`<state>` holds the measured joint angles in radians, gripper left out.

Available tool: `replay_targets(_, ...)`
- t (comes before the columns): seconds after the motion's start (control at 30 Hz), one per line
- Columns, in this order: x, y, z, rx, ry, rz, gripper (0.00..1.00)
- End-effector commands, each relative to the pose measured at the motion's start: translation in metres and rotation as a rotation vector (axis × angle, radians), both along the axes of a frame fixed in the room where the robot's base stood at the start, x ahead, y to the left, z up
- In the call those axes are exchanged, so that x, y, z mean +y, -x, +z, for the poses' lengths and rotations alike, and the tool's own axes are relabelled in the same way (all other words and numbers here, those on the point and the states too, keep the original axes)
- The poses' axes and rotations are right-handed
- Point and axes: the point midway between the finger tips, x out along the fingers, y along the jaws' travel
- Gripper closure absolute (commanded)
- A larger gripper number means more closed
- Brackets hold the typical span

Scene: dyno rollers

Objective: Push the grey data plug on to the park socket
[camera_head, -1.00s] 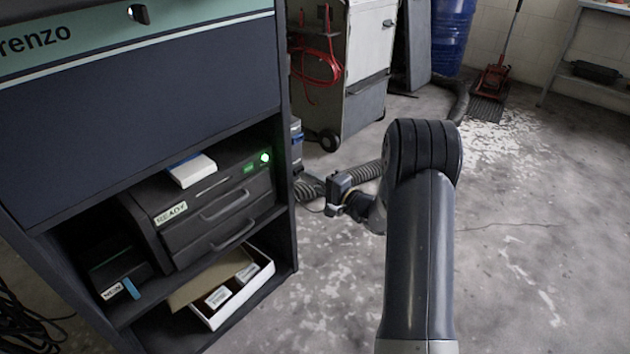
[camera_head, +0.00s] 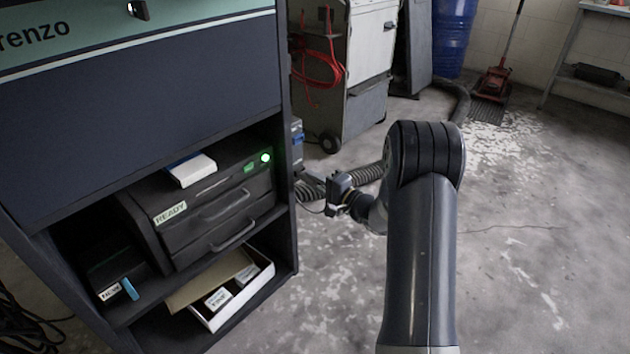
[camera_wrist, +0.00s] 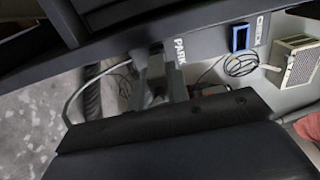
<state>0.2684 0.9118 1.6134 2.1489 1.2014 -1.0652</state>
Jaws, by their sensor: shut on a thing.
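In the wrist view, my gripper (camera_wrist: 160,84) is shut on the grey data plug (camera_wrist: 155,68), mostly hidden between the fingers. The plug is close under the dark panel edge, left of the white PARK label (camera_wrist: 179,51). The park socket itself is not clearly seen, so I cannot tell whether plug and socket touch. A pale cable (camera_wrist: 88,82) curves down left of my gripper. In the head view, the end of my arm is beside the cabinet's right side; the fingers and plug cannot be made out there.
A blue-framed socket (camera_wrist: 240,38) is right of PARK, with thin cables hanging below. A vented pale box (camera_wrist: 299,62) is at far right. In the head view, the dark cabinet (camera_head: 140,100) fills the left, a ribbed hose (camera_head: 365,174) lies behind my wrist, and floor at right is clear.

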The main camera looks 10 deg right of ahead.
Motion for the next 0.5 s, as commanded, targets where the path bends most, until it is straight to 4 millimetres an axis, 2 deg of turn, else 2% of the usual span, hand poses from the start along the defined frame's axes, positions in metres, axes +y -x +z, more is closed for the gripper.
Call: replay_targets(0.5,0.0027,-0.0039,0.0002,-0.001,0.000,0.000,1.00)
